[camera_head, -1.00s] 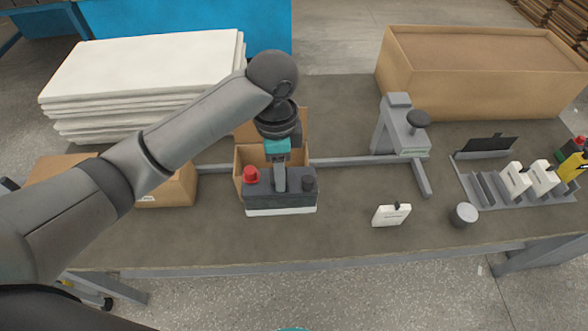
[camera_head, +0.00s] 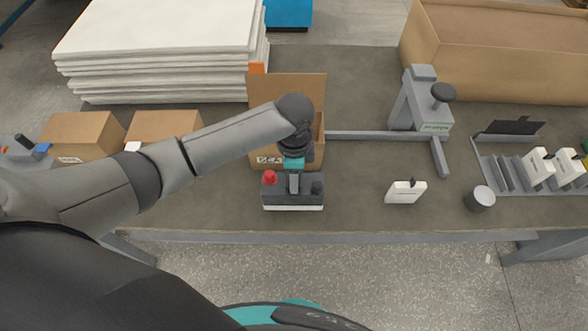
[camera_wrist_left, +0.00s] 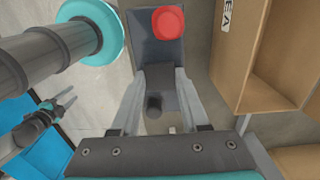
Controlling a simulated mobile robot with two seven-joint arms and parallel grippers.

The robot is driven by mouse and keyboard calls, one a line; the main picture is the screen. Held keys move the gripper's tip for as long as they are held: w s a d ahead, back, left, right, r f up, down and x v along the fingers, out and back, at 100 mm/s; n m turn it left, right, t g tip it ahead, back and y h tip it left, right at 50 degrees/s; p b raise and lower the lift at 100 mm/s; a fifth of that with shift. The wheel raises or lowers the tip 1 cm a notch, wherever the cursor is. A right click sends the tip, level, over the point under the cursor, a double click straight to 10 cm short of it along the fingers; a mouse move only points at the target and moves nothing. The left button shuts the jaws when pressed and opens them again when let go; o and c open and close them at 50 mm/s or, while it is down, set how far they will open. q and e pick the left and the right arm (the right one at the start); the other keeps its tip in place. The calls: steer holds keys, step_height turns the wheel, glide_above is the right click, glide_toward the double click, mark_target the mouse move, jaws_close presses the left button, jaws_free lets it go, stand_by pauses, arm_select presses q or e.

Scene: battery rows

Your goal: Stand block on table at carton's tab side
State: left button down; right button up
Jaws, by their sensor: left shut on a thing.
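The block (camera_head: 278,190) is dark grey with a pale base, a red cap and a black cap. My left gripper (camera_head: 293,180) is shut on its middle from above and holds it upright. I cannot tell whether its base touches the table (camera_head: 350,210). The open carton (camera_head: 318,150) stands just behind it with a raised back flap; my arm hides part of it. An orange tab (camera_head: 257,68) shows at the flap's left top. In the left wrist view the block (camera_wrist_left: 150,48) lies between the fingers, apart from the carton (camera_wrist_left: 236,55) at right.
Two closed cartons (camera_head: 80,135) and a white sheet stack (camera_head: 160,45) stand at left. A grey stand (camera_head: 405,105) with a rail, a white block (camera_head: 405,192) and a grey cylinder (camera_head: 480,198) lie right. Bare table shows between the held block and white block.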

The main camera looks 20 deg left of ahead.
arm_select(q)
steer(key=shift+w+f, duration=0.1)
steer(key=shift+f, duration=1.35)
steer(key=shift+f+b, duration=0.1)
steer(key=shift+b, duration=0.2)
steer(key=shift+c, duration=2)
jaws_free()
steer(key=shift+f, duration=0.15)
step_height(320, 180, up, 12)
steer(key=shift+r+p, duration=0.15)
steer(key=shift+p, duration=1)
